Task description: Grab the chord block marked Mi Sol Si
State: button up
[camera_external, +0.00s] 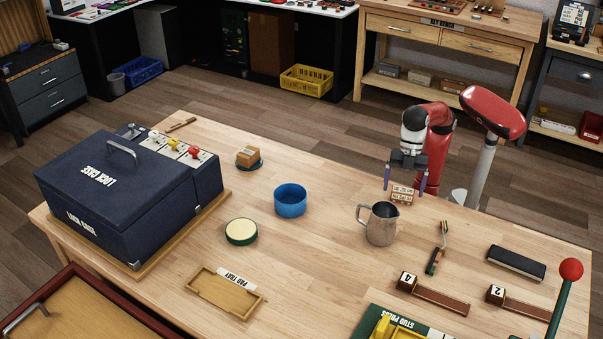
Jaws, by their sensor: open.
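My gripper (404,186) points down at the far right side of the wooden table (330,243), its two fingers apart. A small light block with dark marks (402,194) sits below and between the fingertips. Its marks are too small to read, so I cannot tell if it is the Mi Sol Si chord block. I cannot tell whether the fingers touch it. A brown block with a light label (247,156) sits on a dark green disc farther left; its label is also unreadable.
A metal pitcher (381,225) stands close in front of the light block. A blue bowl (290,201), a round cream-topped tin (241,232), and a shallow wooden tray (225,294) lie to the left. The dark lock case (115,195) fills the left end.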

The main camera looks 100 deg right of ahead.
jog(key=shift+x, duration=1.1)
jog(key=c, duration=1.1)
jog(key=shift+r, duration=0.2)
